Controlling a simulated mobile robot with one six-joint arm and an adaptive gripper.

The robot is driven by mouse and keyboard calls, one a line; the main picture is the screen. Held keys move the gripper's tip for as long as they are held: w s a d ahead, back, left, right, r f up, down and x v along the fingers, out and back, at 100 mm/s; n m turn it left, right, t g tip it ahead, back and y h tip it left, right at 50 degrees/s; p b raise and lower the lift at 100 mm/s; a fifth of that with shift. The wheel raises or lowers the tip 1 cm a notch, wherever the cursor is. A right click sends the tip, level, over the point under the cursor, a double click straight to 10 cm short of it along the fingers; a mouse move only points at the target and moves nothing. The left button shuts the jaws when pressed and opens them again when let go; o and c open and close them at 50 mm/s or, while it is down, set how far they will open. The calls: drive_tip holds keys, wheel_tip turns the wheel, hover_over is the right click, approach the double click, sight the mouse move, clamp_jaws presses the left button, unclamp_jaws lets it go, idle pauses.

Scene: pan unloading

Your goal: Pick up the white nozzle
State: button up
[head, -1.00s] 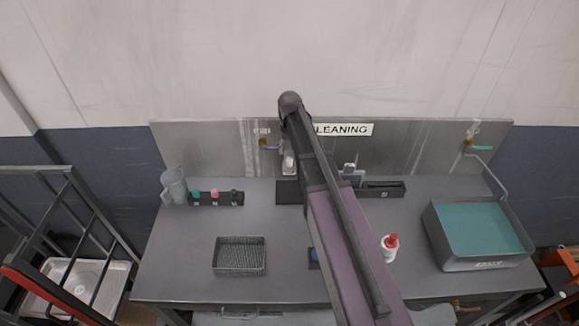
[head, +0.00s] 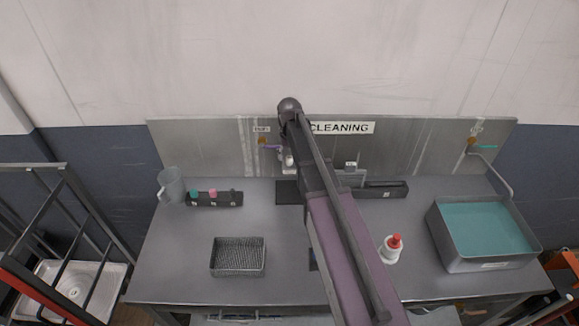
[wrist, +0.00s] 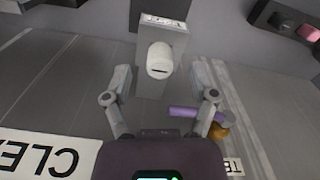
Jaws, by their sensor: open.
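The white nozzle (wrist: 160,58) shows in the wrist view as a rounded white piece with a dark slot, in front of a grey block-like holder (wrist: 174,28). My gripper (wrist: 161,74) is open, with one finger on either side of the nozzle in the picture. Gaps show between the fingers and the nozzle, and I see no contact. In the head view, a small pale shape (head: 288,160) shows below the end of my arm, but it is too small to tell nozzle from gripper. My arm covers part of that area.
On the table stand a jug (head: 171,186), a rack of coloured caps (head: 226,199), a mesh basket (head: 238,271), a red-capped bottle (head: 391,254) and a teal-filled tub (head: 455,262). The left front is mostly clear.

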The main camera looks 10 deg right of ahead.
drive_tip(key=shift+f+b, duration=0.6)
drive_tip(key=shift+f, duration=0.25)
clamp_jaws()
